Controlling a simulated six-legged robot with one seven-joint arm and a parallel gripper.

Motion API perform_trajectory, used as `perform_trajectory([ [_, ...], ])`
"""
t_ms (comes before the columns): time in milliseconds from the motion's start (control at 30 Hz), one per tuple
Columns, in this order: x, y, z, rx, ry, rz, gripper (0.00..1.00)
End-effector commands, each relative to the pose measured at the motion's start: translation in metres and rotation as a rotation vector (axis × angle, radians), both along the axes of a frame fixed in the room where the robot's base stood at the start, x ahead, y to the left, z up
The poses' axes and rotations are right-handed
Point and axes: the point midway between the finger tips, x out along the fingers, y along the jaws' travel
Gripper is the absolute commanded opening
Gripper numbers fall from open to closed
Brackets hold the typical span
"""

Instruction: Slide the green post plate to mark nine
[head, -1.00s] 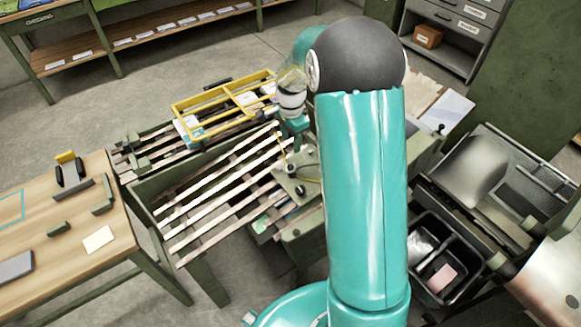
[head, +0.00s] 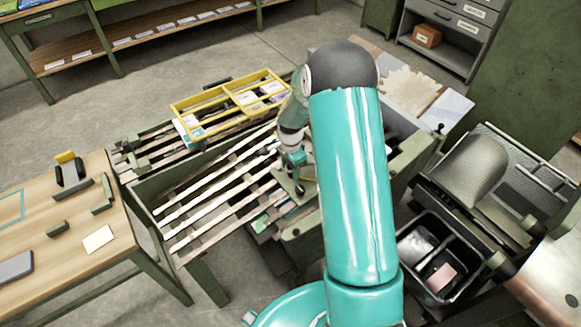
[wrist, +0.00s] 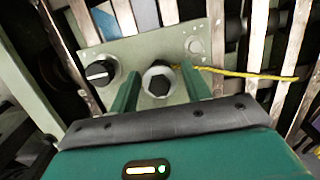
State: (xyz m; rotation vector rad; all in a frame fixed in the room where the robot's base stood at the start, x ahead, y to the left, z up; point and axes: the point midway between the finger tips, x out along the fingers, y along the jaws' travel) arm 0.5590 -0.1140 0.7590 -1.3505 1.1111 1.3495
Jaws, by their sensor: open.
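A pale grey-green plate (wrist: 135,52) shows in the wrist view, with a black-capped round knob (wrist: 100,72) at its left and an upright post with a dark hex top (wrist: 158,84) near its front edge. I cannot tell for sure that this is the green post plate, and no mark nine is legible. My gripper (wrist: 159,78) is open, its two green fingers on either side of the hex post, with gaps showing. In the head view my gripper (head: 295,176) is low over the plate (head: 286,184), which my arm partly hides.
Pale slats (head: 225,195) run across the green frame on the left. A yellow divided tray (head: 230,98) lies behind them. A yellow cord (wrist: 250,73) runs right from near the post. A wooden table (head: 40,250) stands left; a black bin (head: 440,262) stands right.

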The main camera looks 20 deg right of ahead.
Motion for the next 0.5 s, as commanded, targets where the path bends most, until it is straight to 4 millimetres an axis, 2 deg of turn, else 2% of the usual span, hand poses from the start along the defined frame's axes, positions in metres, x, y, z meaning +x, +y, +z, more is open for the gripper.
perform_trajectory([
  [200,0.0002,-0.0002,0.0001,0.000,-0.001,0.000,0.46],
  [433,0.0002,-0.0002,0.0004,0.000,-0.001,0.000,0.01],
  [500,0.0002,-0.0002,0.0004,0.000,-0.001,-0.001,0.00],
])
